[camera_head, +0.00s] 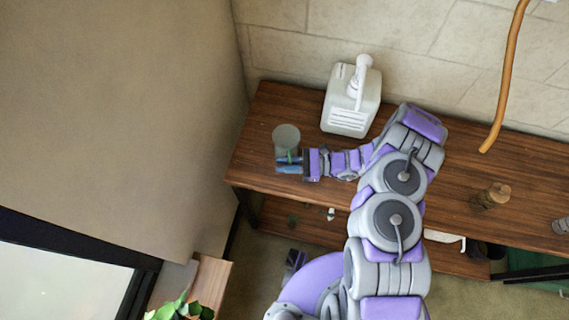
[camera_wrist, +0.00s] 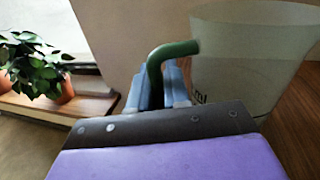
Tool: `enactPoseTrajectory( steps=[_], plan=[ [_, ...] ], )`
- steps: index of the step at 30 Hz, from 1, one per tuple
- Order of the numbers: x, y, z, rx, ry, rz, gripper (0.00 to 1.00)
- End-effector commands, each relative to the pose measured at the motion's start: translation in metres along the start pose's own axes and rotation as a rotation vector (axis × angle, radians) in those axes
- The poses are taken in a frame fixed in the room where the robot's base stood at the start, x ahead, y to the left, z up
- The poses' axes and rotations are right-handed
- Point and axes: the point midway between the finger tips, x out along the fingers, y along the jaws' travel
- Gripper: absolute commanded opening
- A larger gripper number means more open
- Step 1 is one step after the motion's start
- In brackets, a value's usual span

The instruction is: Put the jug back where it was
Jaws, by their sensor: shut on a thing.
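The jug (camera_head: 286,134) is a translucent pale cup shape at the left end of the wooden table. In the wrist view the jug (camera_wrist: 240,65) fills the upper right, with dark marks on its side and a green handle (camera_wrist: 172,50). My gripper (camera_head: 290,160) reaches it from the right. Its blue fingers (camera_wrist: 165,85) are shut on the green handle in the wrist view. The jug looks about upright. I cannot tell whether its base touches the table.
A white pump container (camera_head: 350,107) stands behind the gripper on the wooden table (camera_head: 262,110). A small brown cylinder (camera_head: 492,195) stands farther right. An orange hose (camera_head: 508,75) hangs at the upper right. A potted plant (camera_wrist: 40,65) sits on a ledge by the window.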

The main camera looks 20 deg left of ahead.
Motion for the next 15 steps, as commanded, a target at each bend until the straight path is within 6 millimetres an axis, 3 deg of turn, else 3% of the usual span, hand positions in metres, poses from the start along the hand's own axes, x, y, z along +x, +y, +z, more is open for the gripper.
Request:
enactPoseTrajectory(
  steps=[3,4,11,15],
  plan=[
    [0.0033,-0.0003,-0.005,0.001,0.002,0.002,0.0],
    [0.0035,-0.0004,-0.004,0.001,0.003,0.002,0.19],
    [0.0036,-0.0005,-0.0035,0.001,0.003,0.002,0.41],
    [0.0026,-0.0002,-0.0033,0.001,0.002,0.002,0.42]
  ],
)
